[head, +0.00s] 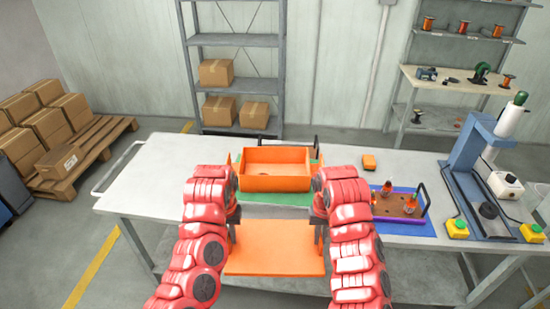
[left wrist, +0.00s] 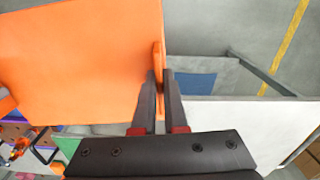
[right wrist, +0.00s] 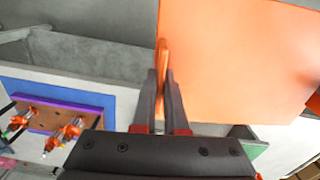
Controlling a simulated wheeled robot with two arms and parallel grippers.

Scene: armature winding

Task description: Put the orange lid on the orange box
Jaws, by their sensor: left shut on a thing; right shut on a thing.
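The orange lid (head: 275,250) is a flat panel held between my two grippers at the table's front edge in the head view. My left gripper (head: 234,230) is shut on its left side, and the left wrist view shows the fingers on a small tab of the lid (left wrist: 80,60). My right gripper (head: 318,232) is shut on its right side, with the tab of the lid (right wrist: 240,60) between its fingers. The open orange box (head: 277,184) stands behind the lid, apart from it. My arms hide parts of the box's front corners.
The box is on a green mat (head: 276,199) on the grey table (head: 150,194). A brown tray with several small parts (head: 398,204) is on a blue mat to the right, near a blue press (head: 475,160). A small orange block (head: 368,161) lies behind.

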